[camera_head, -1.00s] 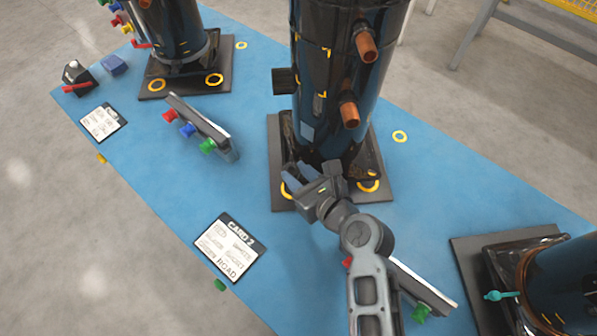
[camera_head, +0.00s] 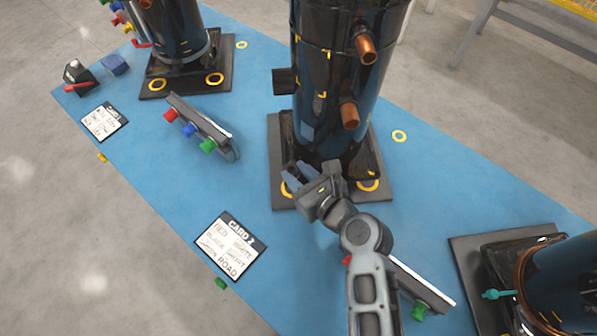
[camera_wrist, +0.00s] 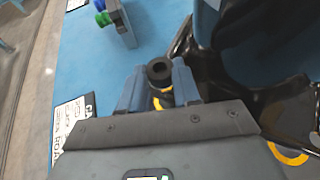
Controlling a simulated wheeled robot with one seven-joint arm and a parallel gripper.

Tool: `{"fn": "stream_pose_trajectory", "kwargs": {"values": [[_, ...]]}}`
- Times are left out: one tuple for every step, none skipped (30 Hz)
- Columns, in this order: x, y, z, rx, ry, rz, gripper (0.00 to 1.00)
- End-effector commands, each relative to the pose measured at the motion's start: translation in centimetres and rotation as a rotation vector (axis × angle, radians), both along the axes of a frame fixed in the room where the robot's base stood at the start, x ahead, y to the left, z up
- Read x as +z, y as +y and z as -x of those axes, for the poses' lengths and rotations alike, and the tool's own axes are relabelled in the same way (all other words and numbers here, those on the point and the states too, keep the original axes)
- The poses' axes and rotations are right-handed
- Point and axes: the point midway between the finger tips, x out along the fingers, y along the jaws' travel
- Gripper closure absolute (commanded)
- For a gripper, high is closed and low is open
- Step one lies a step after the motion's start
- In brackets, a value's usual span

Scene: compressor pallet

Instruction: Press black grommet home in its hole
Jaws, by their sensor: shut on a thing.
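My gripper (camera_head: 294,180) is at the front left of the middle compressor's base, just above the dark base plate (camera_head: 288,203). In the wrist view its blue fingers (camera_wrist: 159,92) are shut on a black grommet (camera_wrist: 159,71), a ring with a dark centre hole held at the fingertips. The grommet cannot be made out in the head view. A yellow-ringed hole (camera_wrist: 164,98) shows partly between the fingers, below the grommet. Another yellow ring (camera_head: 369,185) lies at the base's front right. The grommet is not seated in a hole in the wrist view.
The middle compressor (camera_head: 337,100), dark with copper stubs, rises right behind my gripper. A rack with coloured plugs (camera_head: 203,128) stands to the left. A card (camera_head: 231,246) lies on the blue mat (camera_head: 180,185). Another compressor (camera_head: 560,285) stands at the right.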

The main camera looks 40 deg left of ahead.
Motion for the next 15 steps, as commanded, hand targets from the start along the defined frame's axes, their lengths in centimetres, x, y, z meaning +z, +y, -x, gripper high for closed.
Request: {"fn": "stream_pose_trajectory", "kwargs": {"values": [[0.0,0.0,-0.01,0.0,0.0,0.0,0.97],[0.0,0.01,-0.01,0.0,0.0,0.0,0.97],[-0.01,0.0,-0.01,0.0,0.0,0.0,0.97],[-0.04,0.0,-0.01,0.0,0.0,0.0,0.97],[-0.07,0.0,-0.01,0.0,0.0,0.0,0.97],[-0.12,0.0,-0.01,0.0,0.0,0.0,0.97],[-0.17,0.0,-0.01,0.0,0.001,0.0,0.97],[-0.23,0.0,-0.01,0.0,0.001,0.0,0.97],[-0.32,0.01,-0.01,0.0,0.001,0.0,0.97],[-0.39,0.0,-0.01,0.0,0.001,0.0,0.97],[-0.46,0.0,-0.01,0.0,0.001,0.0,0.97],[-0.56,0.0,-0.01,0.0,0.001,0.0,0.97],[-0.62,0.0,-0.01,0.0,0.001,0.0,0.97],[-0.69,0.0,-0.01,0.0,0.001,0.0,0.97],[-0.78,0.01,-0.01,0.0,0.001,0.0,0.97]]}}
